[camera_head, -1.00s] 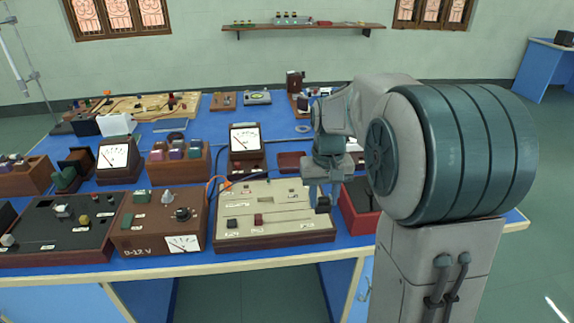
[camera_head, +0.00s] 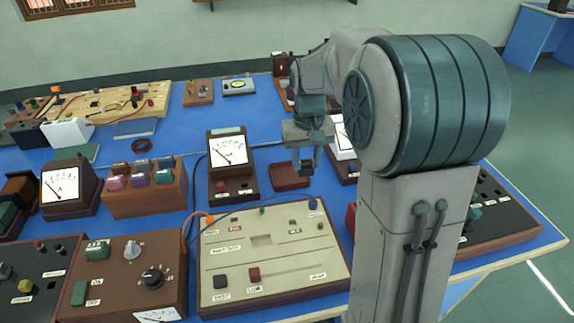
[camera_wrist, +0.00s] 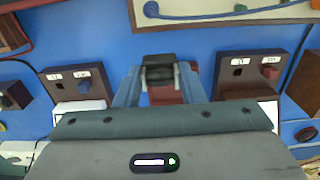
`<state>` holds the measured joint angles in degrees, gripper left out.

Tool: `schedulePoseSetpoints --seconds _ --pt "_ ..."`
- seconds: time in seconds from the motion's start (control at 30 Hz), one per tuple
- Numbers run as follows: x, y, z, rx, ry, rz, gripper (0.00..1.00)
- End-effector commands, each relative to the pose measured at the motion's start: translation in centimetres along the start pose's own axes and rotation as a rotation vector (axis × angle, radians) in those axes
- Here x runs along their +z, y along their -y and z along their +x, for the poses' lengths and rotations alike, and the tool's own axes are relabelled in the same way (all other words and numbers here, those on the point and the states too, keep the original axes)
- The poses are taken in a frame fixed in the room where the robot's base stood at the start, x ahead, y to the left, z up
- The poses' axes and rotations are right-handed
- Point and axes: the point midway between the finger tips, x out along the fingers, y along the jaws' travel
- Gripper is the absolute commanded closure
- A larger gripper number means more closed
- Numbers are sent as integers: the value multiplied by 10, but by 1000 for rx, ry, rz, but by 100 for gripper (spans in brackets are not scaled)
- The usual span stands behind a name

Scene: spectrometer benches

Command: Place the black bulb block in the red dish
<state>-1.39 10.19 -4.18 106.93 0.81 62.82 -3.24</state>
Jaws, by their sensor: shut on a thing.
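My gripper (camera_wrist: 158,88) is shut on the black bulb block (camera_wrist: 159,70), which sits between the two fingertips in the wrist view. The red dish (camera_head: 290,177) is a small, shallow, dark red tray on the blue bench, behind the cream panel. It also shows in the wrist view (camera_wrist: 190,82), partly hidden by the block and fingers. In the head view my gripper (camera_head: 303,163) is over or just in front of the dish's right part. The exact height of the block above the dish cannot be told.
The cream panel (camera_head: 265,262) lies in front of the dish. A meter box (camera_head: 228,160) stands close left of it, and another meter (camera_head: 342,140) stands to the right, partly behind my arm. Blue bench surface is clear behind the dish.

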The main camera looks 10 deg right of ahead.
Motion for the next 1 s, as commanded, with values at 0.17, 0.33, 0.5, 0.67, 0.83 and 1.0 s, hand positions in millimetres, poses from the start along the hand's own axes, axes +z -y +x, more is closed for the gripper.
schedulePoseSetpoints --seconds 0.17,0.33,0.5,0.67,0.83,1.0 --pt "-31 6 20 0 5 -3 86" --pt "-61 10 38 1 4 -1 86" --pt "-89 13 55 0 3 1 86" --pt "-104 15 64 0 1 2 86" --pt "-107 16 71 0 2 3 86" --pt "-106 16 95 0 5 3 86"
